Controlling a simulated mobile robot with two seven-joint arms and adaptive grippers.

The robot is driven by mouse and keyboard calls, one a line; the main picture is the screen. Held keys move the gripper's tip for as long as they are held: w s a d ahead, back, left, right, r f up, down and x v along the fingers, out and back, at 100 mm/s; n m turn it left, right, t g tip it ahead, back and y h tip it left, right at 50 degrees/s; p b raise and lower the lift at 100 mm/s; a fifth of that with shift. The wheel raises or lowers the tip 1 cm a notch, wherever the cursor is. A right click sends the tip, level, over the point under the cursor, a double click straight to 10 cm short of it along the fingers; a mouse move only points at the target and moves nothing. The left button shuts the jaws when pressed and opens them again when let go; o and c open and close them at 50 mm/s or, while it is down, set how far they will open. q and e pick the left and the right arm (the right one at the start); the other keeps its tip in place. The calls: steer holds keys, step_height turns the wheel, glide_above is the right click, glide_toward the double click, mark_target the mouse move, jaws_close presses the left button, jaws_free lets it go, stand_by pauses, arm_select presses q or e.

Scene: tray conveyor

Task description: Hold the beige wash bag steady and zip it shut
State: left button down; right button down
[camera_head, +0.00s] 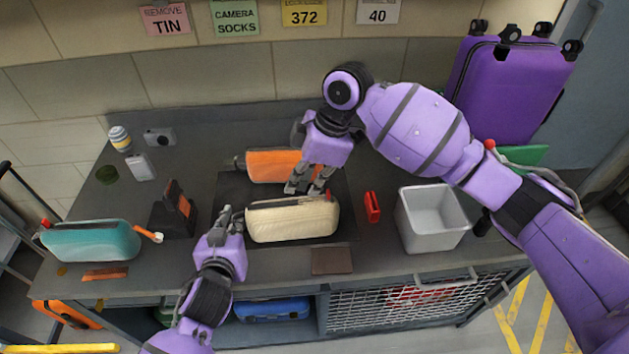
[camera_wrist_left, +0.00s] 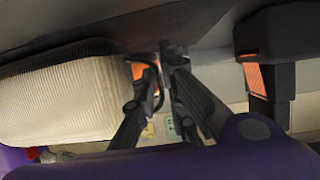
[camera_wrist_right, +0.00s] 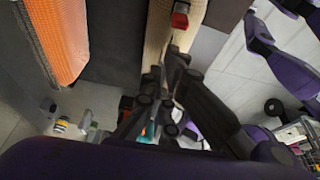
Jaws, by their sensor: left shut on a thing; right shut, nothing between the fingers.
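The beige wash bag (camera_head: 292,222) lies on a dark mat at the middle of the table; it also shows in the left wrist view (camera_wrist_left: 60,98). My left gripper (camera_head: 226,215) is at its left end, shut on what appears to be a small dark tab (camera_wrist_left: 157,90) there. A red zip pull (camera_head: 331,196) is at the bag's upper right end; the right wrist view also shows it (camera_wrist_right: 180,16). My right gripper (camera_head: 305,190) is shut and empty, just above the bag's top edge, left of the pull. I cannot tell how far the zip is open.
An orange bag (camera_head: 272,163) lies right behind the beige bag. A teal bag (camera_head: 92,242) is at the left, near a dark stand (camera_head: 172,212). A grey bin (camera_head: 432,220) and a small red object (camera_head: 372,207) are at the right. A brown pad (camera_head: 332,261) lies in front.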

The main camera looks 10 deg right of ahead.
arm_select(q)
steer(key=shift+d+r, duration=0.1)
arm_select(e)
steer(key=a+v, duration=0.1)
steer(key=v, duration=0.8)
steer(key=shift+r, duration=0.5)
steer(key=shift+a, duration=0.1)
arm_select(q)
steer(key=c, duration=1.7)
jaws_free()
steer(key=shift+c, duration=0.2)
